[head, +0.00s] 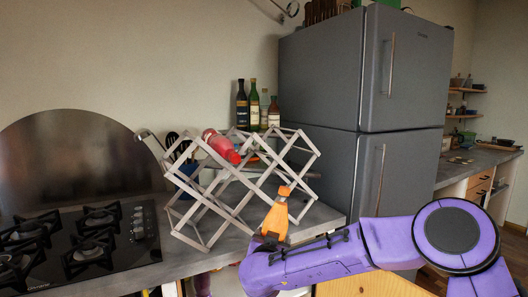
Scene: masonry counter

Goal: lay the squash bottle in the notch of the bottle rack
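The squash bottle (217,142), pink-red with a red cap, lies tilted at the top of the bottle rack (259,194), a pale folding lattice on the counter. Its cap end points to the lower right, toward me. It appears to rest in an upper notch between crossing slats; its underside contact is partly hidden. My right gripper (284,191), orange, is in front of the rack's right part, below and to the right of the bottle and apart from it. Nothing shows in it; its finger gap cannot be made out. My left gripper is not in view.
A black gas hob (75,245) lies left of the rack. Dark bottles (242,105) and a utensil pot (187,178) stand behind the rack. A grey fridge (340,85) stands to the right. Some counter (318,218) is bare at the rack's right.

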